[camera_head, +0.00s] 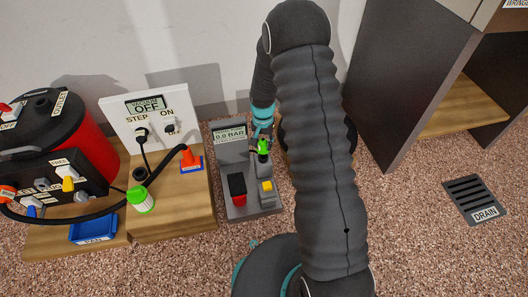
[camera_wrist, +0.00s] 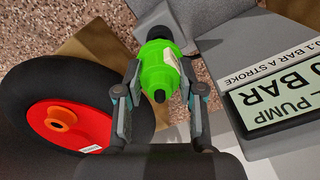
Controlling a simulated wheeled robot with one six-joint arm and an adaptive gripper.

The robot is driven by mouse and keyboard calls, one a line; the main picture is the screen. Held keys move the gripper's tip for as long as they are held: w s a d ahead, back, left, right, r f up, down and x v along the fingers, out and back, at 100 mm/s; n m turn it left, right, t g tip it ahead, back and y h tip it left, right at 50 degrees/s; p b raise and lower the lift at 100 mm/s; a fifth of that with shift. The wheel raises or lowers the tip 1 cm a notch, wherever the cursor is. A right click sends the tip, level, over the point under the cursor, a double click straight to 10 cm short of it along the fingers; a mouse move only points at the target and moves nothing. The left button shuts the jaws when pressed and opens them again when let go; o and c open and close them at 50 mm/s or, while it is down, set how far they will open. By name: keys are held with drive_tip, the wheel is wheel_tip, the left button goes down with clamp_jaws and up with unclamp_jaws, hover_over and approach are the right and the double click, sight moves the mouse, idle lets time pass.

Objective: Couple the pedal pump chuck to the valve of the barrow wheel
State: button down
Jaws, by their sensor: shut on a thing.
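My gripper (camera_wrist: 160,76) is shut on the green chuck (camera_wrist: 158,62), with a finger on each side of it. In the head view the chuck (camera_head: 263,147) shows just below my gripper (camera_head: 264,134), over the right side of the grey pedal pump (camera_head: 233,156). The pump has a display ending in "BAR". In the wrist view the barrow wheel (camera_wrist: 30,127) is at the left, with a black tyre, a red hub and an orange fitting (camera_wrist: 61,118) in the hub. The chuck is apart from that fitting. In the head view my arm hides most of the wheel.
A wooden stand at the left holds a red and black tank (camera_head: 92,140), a black valve block, a vacuum panel (camera_head: 149,117) and a black hose with a green end (camera_head: 141,199). A dark cabinet (camera_head: 403,80) stands at the right. The floor near the drain (camera_head: 473,197) is clear.

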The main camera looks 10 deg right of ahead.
sight(263, 140)
wheel_tip(263, 140, up, 5)
drive_tip(key=p, duration=0.3)
drive_tip(key=d+r+p, duration=0.1)
drive_tip(key=d+r, duration=0.2)
drive_tip(key=d, duration=0.7)
drive_tip(key=d+r+p, duration=0.1)
drive_tip(key=d+r, duration=0.2)
drive_tip(key=d, duration=0.7)
drive_tip(key=shift+d+p, duration=0.35)
drive_tip(key=shift+d, duration=0.05)
drive_tip(key=shift+f, duration=0.1)
drive_tip(key=shift+f+b, duration=1.85)
drive_tip(key=shift+f, duration=0.9)
drive_tip(key=shift+f+b, duration=1.15)
drive_tip(key=shift+f, duration=0.45)
drive_tip(key=c, duration=0.6)
unclamp_jaws()
drive_tip(key=shift+c, duration=0.2)
drive_tip(key=shift+r, duration=0.1)
